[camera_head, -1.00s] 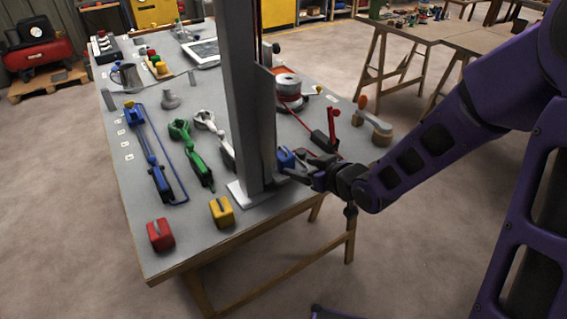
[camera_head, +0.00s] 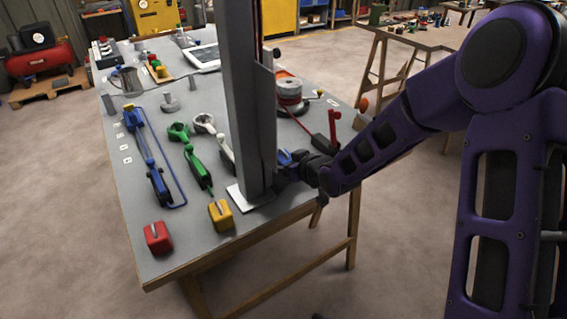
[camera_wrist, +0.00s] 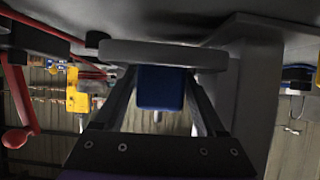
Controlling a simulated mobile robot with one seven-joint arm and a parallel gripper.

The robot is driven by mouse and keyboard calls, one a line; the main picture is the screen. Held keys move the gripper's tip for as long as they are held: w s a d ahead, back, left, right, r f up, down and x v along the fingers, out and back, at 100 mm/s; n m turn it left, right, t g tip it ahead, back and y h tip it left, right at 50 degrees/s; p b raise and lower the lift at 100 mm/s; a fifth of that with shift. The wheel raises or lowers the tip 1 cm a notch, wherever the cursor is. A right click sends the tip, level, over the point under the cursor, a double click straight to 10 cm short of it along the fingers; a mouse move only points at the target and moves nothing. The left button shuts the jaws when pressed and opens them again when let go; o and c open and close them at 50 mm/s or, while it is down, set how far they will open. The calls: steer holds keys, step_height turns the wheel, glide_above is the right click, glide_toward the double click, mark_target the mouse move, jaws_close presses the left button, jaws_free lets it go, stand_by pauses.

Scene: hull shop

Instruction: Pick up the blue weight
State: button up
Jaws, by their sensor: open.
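The blue weight (camera_head: 285,157) is on the grey workbench (camera_head: 160,240), just right of the tall grey column, and is partly hidden by my gripper and the column. My gripper (camera_head: 283,172) is low at the bench's right part, close beside the column. In the wrist view the blue weight (camera_wrist: 160,88) shows as a dark blue block between the two fingers of my open gripper (camera_wrist: 162,82). I cannot tell whether either finger touches it.
The grey column (camera_head: 250,110) stands close to the gripper's left. Red (camera_head: 158,238) and yellow (camera_head: 221,215) weights sit at the front edge. A red-handled tool (camera_head: 333,130) and a spool (camera_head: 289,92) lie behind the gripper. Green (camera_head: 198,162) and blue (camera_head: 148,150) tools lie further left.

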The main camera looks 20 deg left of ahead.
jaws_close()
steer(key=shift+r, duration=0.2)
stand_by(0.4)
